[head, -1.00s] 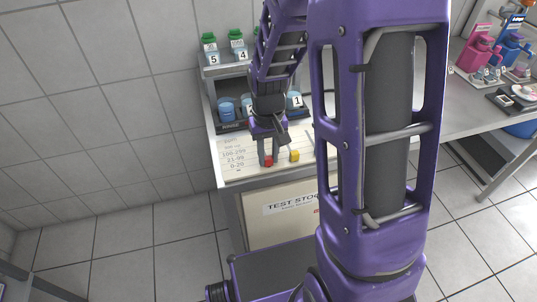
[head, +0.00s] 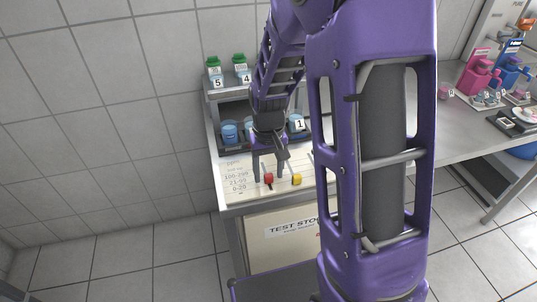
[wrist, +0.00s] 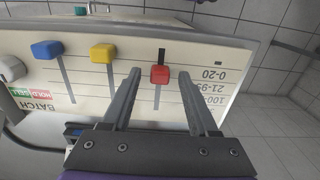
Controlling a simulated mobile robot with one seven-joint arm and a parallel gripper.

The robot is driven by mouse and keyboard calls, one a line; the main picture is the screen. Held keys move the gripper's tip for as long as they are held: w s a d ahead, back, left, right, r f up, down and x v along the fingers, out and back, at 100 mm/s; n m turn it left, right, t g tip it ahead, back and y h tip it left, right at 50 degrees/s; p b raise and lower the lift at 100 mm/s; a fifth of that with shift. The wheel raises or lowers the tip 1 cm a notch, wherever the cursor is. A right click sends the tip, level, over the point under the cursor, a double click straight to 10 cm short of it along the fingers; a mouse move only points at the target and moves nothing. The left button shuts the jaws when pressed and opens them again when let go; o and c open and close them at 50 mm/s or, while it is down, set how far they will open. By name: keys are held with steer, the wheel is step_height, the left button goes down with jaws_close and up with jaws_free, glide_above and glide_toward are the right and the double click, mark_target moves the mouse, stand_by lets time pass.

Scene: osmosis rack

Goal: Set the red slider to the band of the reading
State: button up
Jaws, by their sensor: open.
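The red slider (wrist: 159,74) is a small red knob on a vertical slot in a cream panel (wrist: 125,88). In the wrist view it stands beside the upside-down printed bands, near the "0-20" and "21-99" lines; its raised knob makes the exact band hard to tell. It also shows in the head view (head: 268,177). My gripper (wrist: 159,72) is open, with one finger on each side of the red slider and a gap on both sides. In the head view my gripper (head: 268,180) is over the panel. I can read no value of the reading.
A yellow slider (wrist: 103,53) stands close to one finger, with a blue slider (wrist: 47,49) and a grey knob (wrist: 10,68) beyond. Behind the panel is a rack with green-capped bottles (head: 240,62) and blue containers (head: 229,131). Another bench stands right.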

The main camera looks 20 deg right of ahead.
mark_target(268, 175)
step_height(268, 175, up, 17)
steer(key=p, duration=0.2)
stand_by(0.3)
